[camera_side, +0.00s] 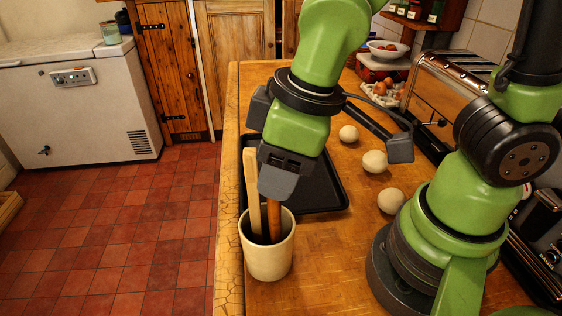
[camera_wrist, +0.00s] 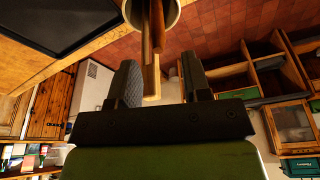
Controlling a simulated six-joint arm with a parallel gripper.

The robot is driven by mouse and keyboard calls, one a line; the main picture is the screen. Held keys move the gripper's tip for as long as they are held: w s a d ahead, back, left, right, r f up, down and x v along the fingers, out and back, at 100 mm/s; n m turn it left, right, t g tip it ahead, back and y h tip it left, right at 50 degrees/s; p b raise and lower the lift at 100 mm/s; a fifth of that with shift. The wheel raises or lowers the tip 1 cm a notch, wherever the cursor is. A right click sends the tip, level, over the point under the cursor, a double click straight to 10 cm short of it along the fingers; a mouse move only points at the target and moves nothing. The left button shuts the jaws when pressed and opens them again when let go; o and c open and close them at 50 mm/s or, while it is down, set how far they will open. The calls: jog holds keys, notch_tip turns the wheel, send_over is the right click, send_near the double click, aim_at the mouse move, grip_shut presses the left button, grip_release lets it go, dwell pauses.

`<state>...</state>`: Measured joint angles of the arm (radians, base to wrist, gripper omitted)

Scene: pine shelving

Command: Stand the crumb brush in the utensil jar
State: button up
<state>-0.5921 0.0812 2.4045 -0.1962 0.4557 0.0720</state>
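A cream utensil jar (camera_side: 267,257) stands upright near the left edge of the wooden worktop. A pale flat wooden piece (camera_side: 252,190) and a reddish-brown handle (camera_side: 274,219) stand in it, sticking up out of its mouth. I cannot tell which, if either, is the crumb brush; no bristles show. My gripper (camera_side: 280,192) points down just above the jar, by the tops of these pieces. In the wrist view my gripper (camera_wrist: 161,62) has its fingers apart. The pale piece (camera_wrist: 151,78) shows between them, nearer the left finger, with a gap to the right one. The jar's rim (camera_wrist: 128,10) is at the top.
A dark baking tray (camera_side: 320,190) lies behind the jar. Several pale dough balls (camera_side: 375,162) sit to its right. A toaster (camera_side: 440,95), eggs (camera_side: 381,90) and a fruit bowl (camera_side: 388,49) are at the back right. Worktop in front of the dough balls is clear.

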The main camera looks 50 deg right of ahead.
jog(key=v, duration=1.3)
jog(key=s+d+f+m+t, duration=0.1)
jog(key=d+m+t, duration=0.3)
jog(key=d+m, duration=0.4)
jog(key=shift+s+f+m+t+y, duration=0.2)
jog(key=shift+s+m+t+y, duration=0.1)
jog(key=shift+s+m, duration=0.4)
